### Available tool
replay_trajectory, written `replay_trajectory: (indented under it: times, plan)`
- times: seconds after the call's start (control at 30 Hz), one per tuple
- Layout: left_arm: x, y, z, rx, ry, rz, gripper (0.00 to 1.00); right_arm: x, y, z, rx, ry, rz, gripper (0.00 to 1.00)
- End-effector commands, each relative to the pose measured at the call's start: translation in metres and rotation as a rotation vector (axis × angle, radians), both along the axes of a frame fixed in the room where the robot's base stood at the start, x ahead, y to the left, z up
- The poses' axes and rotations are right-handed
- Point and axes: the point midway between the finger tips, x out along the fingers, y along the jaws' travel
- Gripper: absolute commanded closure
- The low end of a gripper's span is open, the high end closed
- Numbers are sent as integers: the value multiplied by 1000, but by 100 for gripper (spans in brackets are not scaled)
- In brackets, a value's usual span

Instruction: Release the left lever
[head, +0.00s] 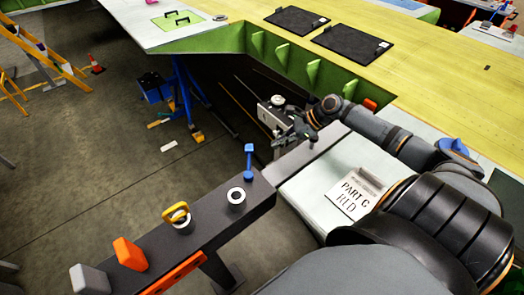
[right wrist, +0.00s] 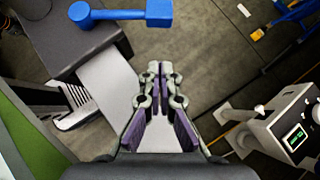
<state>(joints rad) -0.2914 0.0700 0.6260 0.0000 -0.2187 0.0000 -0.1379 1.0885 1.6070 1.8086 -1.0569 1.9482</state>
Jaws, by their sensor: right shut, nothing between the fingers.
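A blue lever (head: 248,160) stands upright at the far end of the dark beam (head: 215,222), left of my right gripper. It also shows at the top of the right wrist view (right wrist: 125,14), beyond the fingertips. I cannot tell which part is the left lever. A grey box with a small white-tipped stick (right wrist: 262,110) and a green display is at the right of the wrist view; in the head view the box (head: 268,115) is partly behind my gripper. My right gripper (head: 284,142) is shut and empty, apart from both. My left gripper is not in view.
The beam also carries a white ring (head: 236,196), a yellow handle (head: 176,213), an orange block (head: 129,253) and a grey block (head: 90,279). A "PART C" sign (head: 352,192) lies on a pale surface. Open floor (head: 90,150) is at left.

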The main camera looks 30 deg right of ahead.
Motion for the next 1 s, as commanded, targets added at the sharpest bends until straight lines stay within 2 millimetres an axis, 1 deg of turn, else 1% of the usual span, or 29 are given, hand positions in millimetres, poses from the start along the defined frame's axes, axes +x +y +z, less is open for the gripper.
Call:
replay_trajectory:
  times: [0.03,0.13,0.2,0.3,0.4,1.0]
  plan:
    - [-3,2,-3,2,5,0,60,6,8,-6,10,-5,-2,100]
    - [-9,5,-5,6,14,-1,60,13,19,-19,9,-4,-1,100]
    - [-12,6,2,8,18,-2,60,20,30,-14,6,-5,1,100]
    - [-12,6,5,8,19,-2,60,27,40,-15,4,-3,0,100]
    - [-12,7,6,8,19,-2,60,31,47,-16,3,-1,1,100]
    - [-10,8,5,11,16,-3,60,36,51,-17,2,-1,23,100]
